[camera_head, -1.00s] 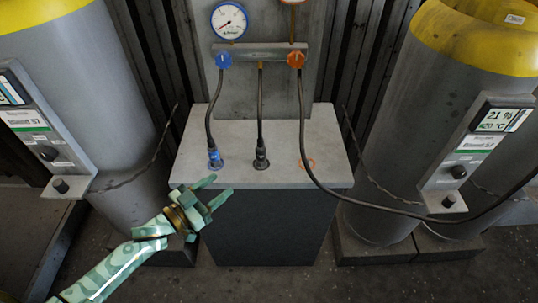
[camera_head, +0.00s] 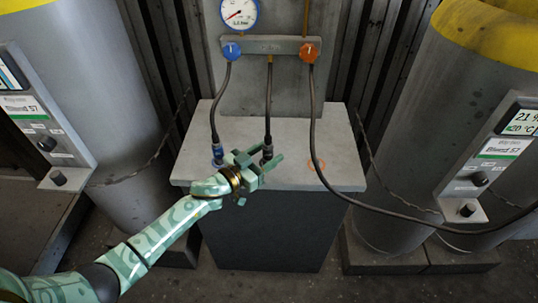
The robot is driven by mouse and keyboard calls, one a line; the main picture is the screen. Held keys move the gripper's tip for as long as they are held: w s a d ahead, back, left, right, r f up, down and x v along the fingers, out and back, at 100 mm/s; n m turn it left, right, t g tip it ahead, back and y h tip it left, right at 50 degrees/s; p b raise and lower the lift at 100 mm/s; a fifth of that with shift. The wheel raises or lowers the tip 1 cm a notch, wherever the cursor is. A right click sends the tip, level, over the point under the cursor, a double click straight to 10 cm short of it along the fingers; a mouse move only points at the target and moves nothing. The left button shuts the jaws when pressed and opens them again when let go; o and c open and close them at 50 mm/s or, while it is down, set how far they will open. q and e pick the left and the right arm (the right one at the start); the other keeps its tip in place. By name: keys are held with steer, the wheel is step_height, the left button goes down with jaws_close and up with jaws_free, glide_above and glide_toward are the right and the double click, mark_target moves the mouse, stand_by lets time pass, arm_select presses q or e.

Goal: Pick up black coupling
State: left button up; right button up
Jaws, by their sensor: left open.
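The black coupling (camera_head: 267,151) stands on the light grey top of the pedestal (camera_head: 330,150), at the lower end of a black hose from the manifold. My left gripper (camera_head: 261,161) is open, with its fingers at the coupling's near side. The fingers hide the coupling's lower part, so I cannot tell whether they touch it. My right gripper is not in view.
A blue coupling (camera_head: 217,154) stands close to the left of my gripper. A long black hose (camera_head: 345,194) crosses the pedestal's right side. Grey tanks (camera_head: 405,150) flank it.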

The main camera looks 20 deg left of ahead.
mark_target(265, 143)
arm_select(q)
steer(key=shift+w+d, duration=0.15)
steer(key=shift+w, duration=0.2)
steer(key=shift+r, duration=0.1)
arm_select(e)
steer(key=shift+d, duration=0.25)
arm_select(q)
jaws_close()
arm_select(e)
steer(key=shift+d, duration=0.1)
